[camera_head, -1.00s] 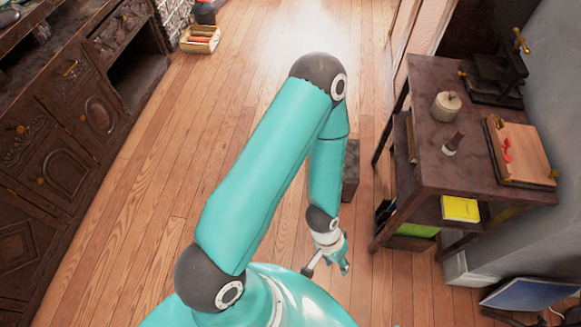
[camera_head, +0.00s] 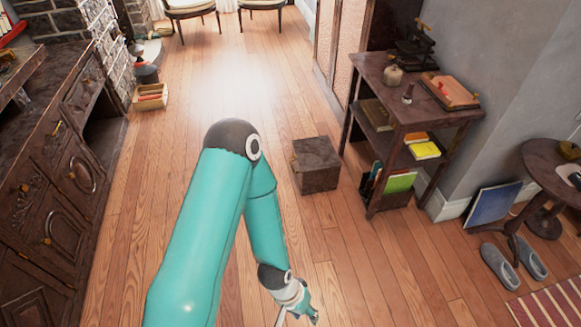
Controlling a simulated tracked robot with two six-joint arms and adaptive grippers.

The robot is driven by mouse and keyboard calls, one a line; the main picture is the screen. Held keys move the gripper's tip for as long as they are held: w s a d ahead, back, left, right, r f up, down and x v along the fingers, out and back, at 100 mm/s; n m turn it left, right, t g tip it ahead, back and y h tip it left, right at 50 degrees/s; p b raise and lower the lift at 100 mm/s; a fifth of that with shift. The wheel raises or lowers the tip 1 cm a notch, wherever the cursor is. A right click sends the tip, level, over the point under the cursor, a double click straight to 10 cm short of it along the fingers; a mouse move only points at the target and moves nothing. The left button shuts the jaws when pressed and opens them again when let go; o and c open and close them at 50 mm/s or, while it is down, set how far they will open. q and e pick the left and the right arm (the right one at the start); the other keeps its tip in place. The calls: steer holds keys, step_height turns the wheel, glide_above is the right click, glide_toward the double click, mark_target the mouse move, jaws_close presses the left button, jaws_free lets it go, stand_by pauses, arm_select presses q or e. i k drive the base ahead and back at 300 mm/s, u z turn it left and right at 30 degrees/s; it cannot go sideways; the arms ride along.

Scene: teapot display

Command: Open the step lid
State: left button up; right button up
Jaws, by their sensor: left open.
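A dark brown wooden box (camera_head: 317,180), which looks like the step, stands on the floor just beyond my left arm, with its flat top, the lid (camera_head: 315,153), closed. A small brass-coloured fitting shows at its left side. My left gripper (camera_head: 299,316) is at the bottom edge of the head view, nearer to me than the box and well apart from it. It is open with nothing seen in it, and its tips are partly cut off by the frame edge. My right gripper is not in view.
A dark shelf table (camera_head: 443,113) with books stands right of the box. A carved cabinet (camera_head: 48,195) runs along the left. A small crate (camera_head: 150,97) lies farther back. Slippers (camera_head: 499,266) and a round table (camera_head: 546,168) are at right. The wooden floor (camera_head: 365,270) before the box is clear.

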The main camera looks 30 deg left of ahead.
mark_target(316, 154)
steer(key=u, duration=1)
steer(key=i, duration=1)
steer(key=u, duration=0.45)
steer(key=k, duration=1.2)
steer(key=u, duration=1.15)
steer(key=i, duration=1.5)
steer(key=z, duration=0.3)
steer(key=i, duration=1.25)
steer(key=z, duration=1)
